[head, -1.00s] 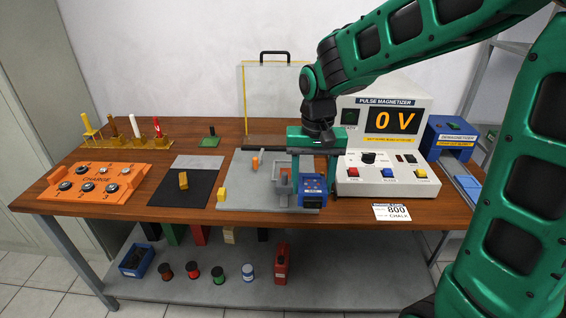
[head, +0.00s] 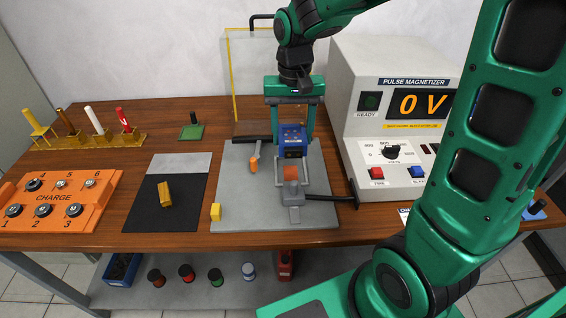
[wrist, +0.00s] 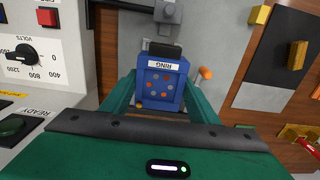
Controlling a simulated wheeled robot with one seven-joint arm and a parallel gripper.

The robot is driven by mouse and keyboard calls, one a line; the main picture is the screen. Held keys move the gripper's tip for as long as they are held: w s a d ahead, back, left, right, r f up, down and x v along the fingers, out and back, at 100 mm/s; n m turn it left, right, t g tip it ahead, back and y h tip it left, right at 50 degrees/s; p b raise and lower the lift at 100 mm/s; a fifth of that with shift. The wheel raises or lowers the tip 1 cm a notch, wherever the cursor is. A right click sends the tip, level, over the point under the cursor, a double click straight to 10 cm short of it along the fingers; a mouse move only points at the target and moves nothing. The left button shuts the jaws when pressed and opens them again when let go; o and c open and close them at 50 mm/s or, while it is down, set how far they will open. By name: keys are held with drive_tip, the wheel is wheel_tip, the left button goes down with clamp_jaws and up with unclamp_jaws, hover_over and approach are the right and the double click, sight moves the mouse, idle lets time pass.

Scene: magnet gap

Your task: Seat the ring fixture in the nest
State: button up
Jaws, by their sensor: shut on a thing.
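The ring fixture, a blue block (head: 292,138) with a small label, is between the fingers of my gripper (head: 292,128), which is shut on it. In the wrist view the fixture (wrist: 160,83) reads RING and shows several round marks on its face; the green fingers of my gripper (wrist: 158,100) flank it. In the head view it appears just behind and above a grey bracket with an orange face (head: 290,174), likely the nest. I cannot tell whether the two touch. A grey clamp block (head: 294,213) with a black handle stands in front of the bracket.
The pulse magnetizer (head: 390,110), reading 0 V, stands close on the right. A clear panel (head: 250,70) is behind. A black mat (head: 150,205) lies left.

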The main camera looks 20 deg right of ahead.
drive_tip(key=f, duration=0.5)
drive_tip(key=shift+w+f, duration=0.2)
drive_tip(key=shift+f, duration=2.25)
drive_tip(key=shift+s+f, duration=0.1)
drive_tip(key=o, duration=1.7)
drive_tip(key=shift+c, duration=0.2)
wheel_tip(320, 180, up, 12)
drive_tip(key=shift+r, duration=0.15)
